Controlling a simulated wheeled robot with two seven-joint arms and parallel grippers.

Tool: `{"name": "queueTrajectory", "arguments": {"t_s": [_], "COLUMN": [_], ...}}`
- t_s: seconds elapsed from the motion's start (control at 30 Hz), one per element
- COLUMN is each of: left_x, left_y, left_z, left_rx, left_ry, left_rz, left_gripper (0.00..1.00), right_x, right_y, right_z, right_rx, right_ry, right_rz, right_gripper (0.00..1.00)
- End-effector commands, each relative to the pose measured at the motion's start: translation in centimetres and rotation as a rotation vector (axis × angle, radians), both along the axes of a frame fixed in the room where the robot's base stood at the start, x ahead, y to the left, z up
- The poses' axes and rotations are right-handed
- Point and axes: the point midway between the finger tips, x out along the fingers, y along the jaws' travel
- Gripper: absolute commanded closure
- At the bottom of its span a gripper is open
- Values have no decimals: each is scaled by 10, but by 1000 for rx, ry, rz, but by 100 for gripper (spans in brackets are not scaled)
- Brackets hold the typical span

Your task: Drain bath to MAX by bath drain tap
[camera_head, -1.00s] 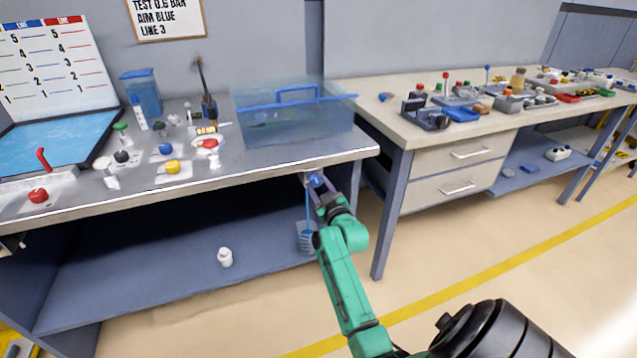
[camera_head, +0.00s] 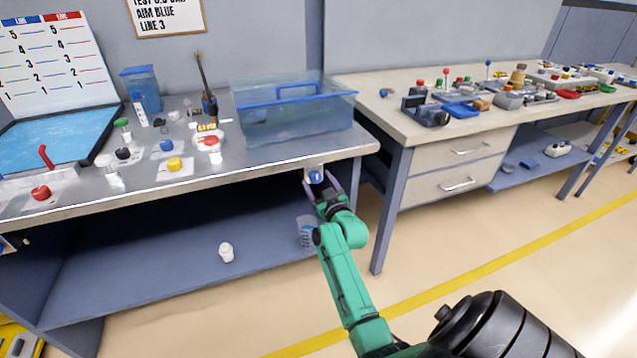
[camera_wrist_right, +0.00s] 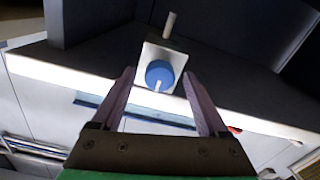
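The bath (camera_head: 262,122) is a clear blue tank with a blue rim at the right end of the steel bench; I cannot read a MAX mark or its exact level. The bath drain tap (camera_head: 316,177) has a round blue knob on a pale block under the bench's front edge. In the right wrist view the knob (camera_wrist_right: 159,72) shows a short white bar. My right gripper (camera_head: 322,184) is open and empty in front of the tap, its fingers (camera_wrist_right: 159,80) spread on either side of the knob, apart from it. No stream shows under the tap. My left gripper is not seen.
A clear bluish jug (camera_head: 306,231) stands on the lower shelf below the tap, partly behind my right arm. A white bottle (camera_head: 226,252) stands on that shelf. Several coloured knobs and small parts crowd the benchtop. A drawer bench (camera_head: 455,165) stands close on the right.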

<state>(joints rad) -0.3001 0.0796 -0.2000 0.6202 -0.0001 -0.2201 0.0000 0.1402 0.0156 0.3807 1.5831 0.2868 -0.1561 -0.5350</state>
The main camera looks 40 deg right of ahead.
Motion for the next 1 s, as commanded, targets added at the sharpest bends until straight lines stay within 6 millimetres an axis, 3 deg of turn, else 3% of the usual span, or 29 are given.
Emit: {"name": "queueTrajectory", "arguments": {"t_s": [0.23, 0.37, 0.8, 1.0], "left_x": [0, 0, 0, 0], "left_y": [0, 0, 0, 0], "left_z": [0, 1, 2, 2], "left_rx": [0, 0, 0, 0], "left_ry": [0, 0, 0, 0], "left_rz": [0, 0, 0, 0], "left_gripper": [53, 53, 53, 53], "right_x": [-1, -13, -122, -138], "right_y": [0, 4, 42, 48], "right_z": [0, -1, -2, 0], "right_rx": [0, -1, 0, 1], "right_ry": [0, 1, 3, 0], "right_rz": [0, 1, 0, 0], "right_gripper": [24, 24, 24, 24]}}
